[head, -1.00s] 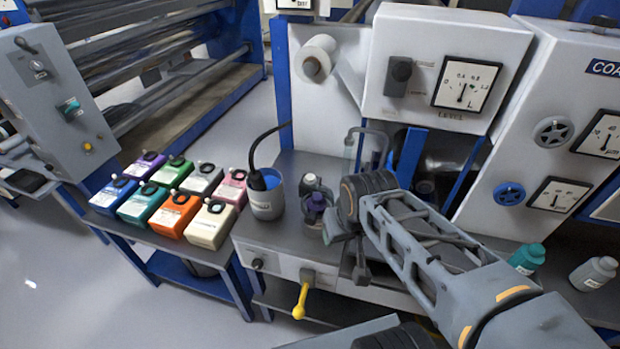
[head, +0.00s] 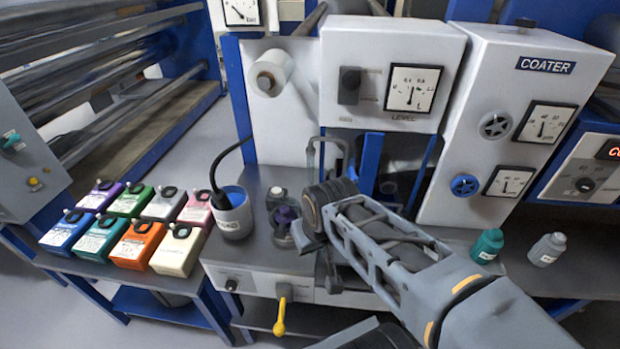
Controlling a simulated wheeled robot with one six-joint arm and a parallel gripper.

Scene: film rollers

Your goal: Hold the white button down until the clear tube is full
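My gripper (head: 318,256) is in front of the coater, over the front edge of the grey bench top (head: 258,190). Its two fingers look apart with nothing between them. I cannot make out a white button in this view; my arm covers part of the bench and the machine's lower front. A bent grey pipe (head: 326,142) rises behind my wrist, but I cannot pick out a clear tube or its fill level for certain.
A grey pot (head: 233,220) with blue liquid and a black hose stands left of the bottles. Several coloured canisters (head: 133,243) fill the left table. A yellow lever (head: 281,316) hangs below the bench front.

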